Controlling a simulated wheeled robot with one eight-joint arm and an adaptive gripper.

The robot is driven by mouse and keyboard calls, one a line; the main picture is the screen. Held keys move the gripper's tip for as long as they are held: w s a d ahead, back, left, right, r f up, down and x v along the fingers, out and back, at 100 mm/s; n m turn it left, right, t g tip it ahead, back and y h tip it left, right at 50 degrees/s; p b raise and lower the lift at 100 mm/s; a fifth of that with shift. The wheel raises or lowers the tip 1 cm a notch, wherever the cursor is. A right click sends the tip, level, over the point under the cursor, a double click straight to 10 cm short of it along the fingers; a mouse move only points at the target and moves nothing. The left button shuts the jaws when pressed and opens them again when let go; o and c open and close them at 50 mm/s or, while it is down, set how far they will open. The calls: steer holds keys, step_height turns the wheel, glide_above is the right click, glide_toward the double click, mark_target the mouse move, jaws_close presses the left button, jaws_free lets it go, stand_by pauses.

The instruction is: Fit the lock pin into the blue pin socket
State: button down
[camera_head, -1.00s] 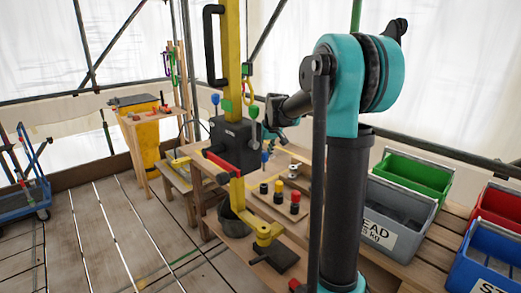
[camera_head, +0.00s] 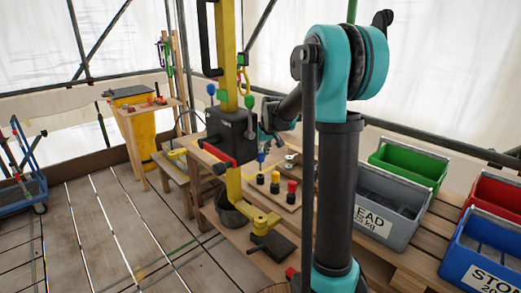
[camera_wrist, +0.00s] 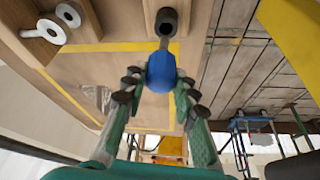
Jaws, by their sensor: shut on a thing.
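My gripper (camera_wrist: 155,95) is shut on a blue ball knob, which appears to be the lock pin (camera_wrist: 161,72). Its short grey shaft points toward the top of the wrist view, at a dark hollow cylinder (camera_wrist: 167,20). Shaft and cylinder look close, but I cannot tell whether they touch. In the head view my gripper (camera_head: 268,136) is mostly hidden beside the black box. A small blue knob (camera_head: 261,157) shows below it; I cannot tell surely that it is the held pin. No socket is clearly marked blue.
A black box (camera_head: 231,136) on a yellow mast stands left of my gripper. Several dark cylinders with coloured tops, one red (camera_head: 292,187), stand on a wooden board. Grey (camera_head: 385,205) and green (camera_head: 410,168) bins stand at right.

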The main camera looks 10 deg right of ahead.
mark_target(261, 162)
steer(key=shift+f, duration=0.6)
steer(key=shift+f, duration=2.4)
stand_by(0.8)
steer(key=c, duration=1.1)
jaws_free()
steer(key=shift+r, duration=0.1)
steer(key=v, duration=1.1)
steer(key=shift+s+d+r, duration=0.1)
steer(key=shift+r, duration=0.3)
steer(key=s+d+f+m, duration=0.1)
steer(key=s+f, duration=0.4)
steer(key=s, duration=0.5)
steer(key=s+f+m+h, duration=0.1)
steer(key=s+f, duration=0.5)
steer(key=s, duration=0.4)
steer(key=s+d+f+m, duration=0.1)
steer(key=s+f, duration=0.4)
steer(key=s, duration=0.5)
steer(key=shift+s+d+f+m, duration=0.25)
steer(key=shift+s+d+m, duration=0.05)
steer(key=shift+s+m, duration=0.1)
